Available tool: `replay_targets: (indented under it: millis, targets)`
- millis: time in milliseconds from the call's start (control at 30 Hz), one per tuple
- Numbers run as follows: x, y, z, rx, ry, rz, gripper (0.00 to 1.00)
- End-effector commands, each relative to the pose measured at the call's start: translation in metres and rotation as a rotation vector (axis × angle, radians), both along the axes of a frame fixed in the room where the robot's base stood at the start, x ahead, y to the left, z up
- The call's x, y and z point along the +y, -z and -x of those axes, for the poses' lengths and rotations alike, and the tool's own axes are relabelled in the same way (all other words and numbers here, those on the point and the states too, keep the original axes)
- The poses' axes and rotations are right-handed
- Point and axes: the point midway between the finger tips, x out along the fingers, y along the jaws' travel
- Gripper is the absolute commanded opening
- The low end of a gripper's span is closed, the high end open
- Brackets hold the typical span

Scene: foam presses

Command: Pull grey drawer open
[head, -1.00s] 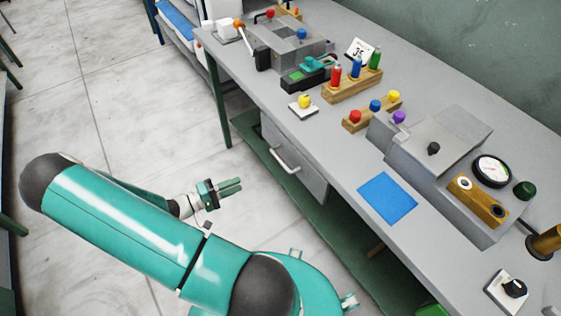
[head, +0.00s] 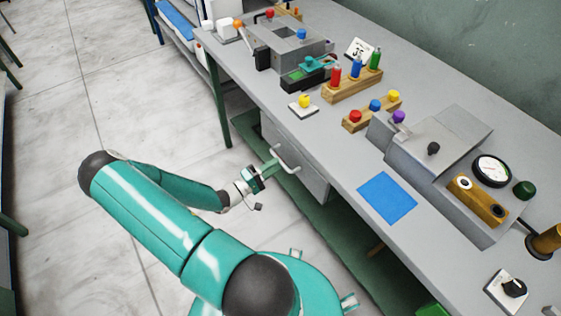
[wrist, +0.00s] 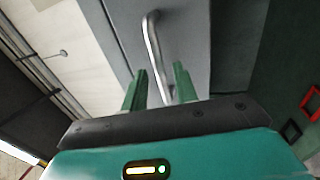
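The grey drawer (head: 306,176) hangs under the bench top, its front facing the open floor. It looks closed. Its bar handle (head: 286,161) also shows in the wrist view (wrist: 153,47), running down from the top middle toward the space between my fingers. My gripper (head: 273,165) is at the drawer front, right by the handle. In the wrist view its two green fingers (wrist: 158,90) are apart, with the handle's lower end between or just beyond their tips. I cannot tell whether they touch it.
The grey bench (head: 335,145) carries a blue mat (head: 387,198), a grey press with a gauge (head: 440,150) and wooden racks with coloured knobs above the drawer. A green lower shelf (head: 345,236) runs beneath. The floor (head: 100,110) left of the bench is clear.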

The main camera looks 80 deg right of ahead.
Motion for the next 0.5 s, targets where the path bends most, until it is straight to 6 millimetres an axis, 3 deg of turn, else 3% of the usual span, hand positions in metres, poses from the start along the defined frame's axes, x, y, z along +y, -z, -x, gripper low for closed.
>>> replay_targets:
  millis: [200,500]
  targets:
    - [-0.020,-0.005,0.019,0.000,0.001,0.000,0.29]
    - [-0.024,-0.006,0.022,0.000,0.000,0.000,0.29]
